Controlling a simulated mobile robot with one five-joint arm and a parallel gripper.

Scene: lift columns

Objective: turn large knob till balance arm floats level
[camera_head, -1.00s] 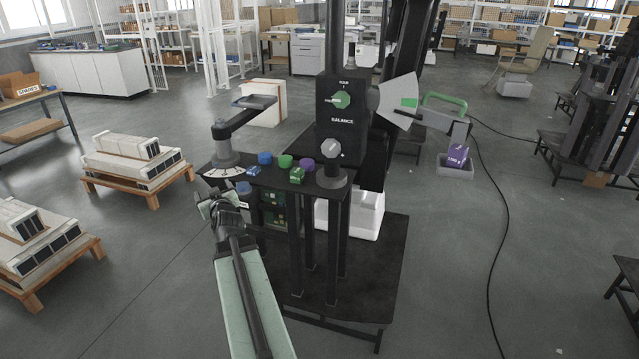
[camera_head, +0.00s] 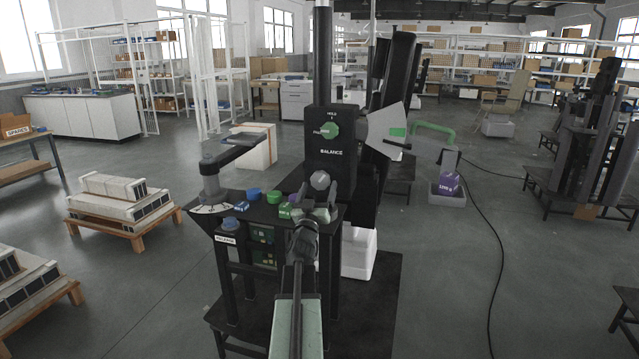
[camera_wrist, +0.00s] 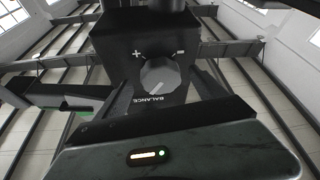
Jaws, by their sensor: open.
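The large grey knob (camera_head: 320,180) is on the front of the black column box, below the word BALANCE. In the wrist view the knob (camera_wrist: 159,76) sits between a plus and a minus mark, with a pale line on its face. My gripper (camera_head: 318,212) is in front of and just below the knob in the head view. Its fingers are apart and hold nothing; contact with the knob cannot be told. The dark pointer appears below the green patch on the white scale plate (camera_head: 377,122).
A smaller green knob (camera_head: 330,131) is above BALANCE. The black bench (camera_head: 228,215) below holds blue, green and purple pieces. A grey crank-like arm (camera_head: 230,150) stands at its left. A cable crosses the floor at right. Pallets stand at left.

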